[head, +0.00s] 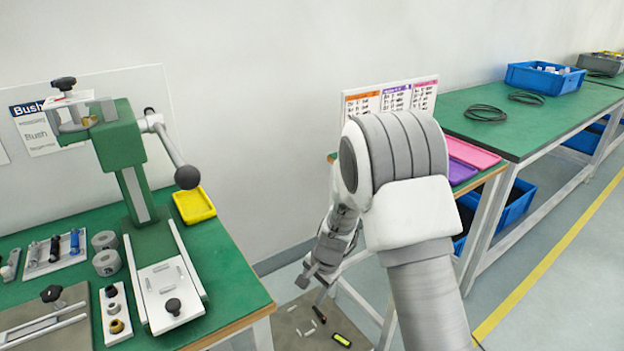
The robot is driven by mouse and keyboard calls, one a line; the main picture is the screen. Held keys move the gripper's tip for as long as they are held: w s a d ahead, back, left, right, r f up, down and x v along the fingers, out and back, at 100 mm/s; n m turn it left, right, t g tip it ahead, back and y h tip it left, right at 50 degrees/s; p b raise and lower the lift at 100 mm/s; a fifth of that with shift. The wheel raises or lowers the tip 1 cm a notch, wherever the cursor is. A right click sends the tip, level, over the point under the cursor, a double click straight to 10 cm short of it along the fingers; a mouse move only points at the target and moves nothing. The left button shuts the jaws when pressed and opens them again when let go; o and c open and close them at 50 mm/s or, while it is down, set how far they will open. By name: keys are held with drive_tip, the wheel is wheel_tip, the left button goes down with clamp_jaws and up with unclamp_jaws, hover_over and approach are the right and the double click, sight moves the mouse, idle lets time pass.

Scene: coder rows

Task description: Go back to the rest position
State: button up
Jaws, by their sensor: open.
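My gripper (311,287) is in the head view at the lower middle, at the end of my grey and white arm. It points down over the gap between the two green benches. It is open, and I see nothing between its fingers. Below it a grey-brown mat or board (318,334) carries several small pale pieces and a black and yellow item (342,340). My arm hides part of the bench behind it.
The left green bench (235,290) bears a green press (120,145) with a lever, a yellow tray (194,205) and small parts. Pink (472,153) and purple (461,172) trays lie right of my arm. A blue bin (545,78) stands farther back. Floor at right is clear.

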drive_tip(key=s+d+r+n+t, duration=0.1)
drive_tip(key=s+d+r, duration=0.15)
drive_tip(key=r, duration=0.45)
drive_tip(key=s+d+r+n, duration=0.1)
drive_tip(key=s+r+n, duration=0.15)
drive_tip(key=r, duration=0.45)
drive_tip(key=s+d+r+n+t, duration=0.1)
drive_tip(key=s+d+r, duration=0.1)
drive_tip(key=s+r, duration=0.35)
drive_tip(key=s+d+r+n+t+h, duration=0.1)
drive_tip(key=s+d+r, duration=0.25)
drive_tip(key=s, duration=0.25)
drive_tip(key=s+d+r+n+h, duration=0.1)
drive_tip(key=s+d+r+n, duration=0.1)
drive_tip(key=s+r, duration=0.25)
drive_tip(key=s+d+r+n+t+h, duration=0.1)
drive_tip(key=s+d+r, duration=0.2)
drive_tip(key=s, duration=0.3)
wheel_tip(320, 180, up, 21)
drive_tip(key=p, duration=2.1)
drive_tip(key=shift+y, duration=0.3)
drive_tip(key=shift+w+f, duration=0.1)
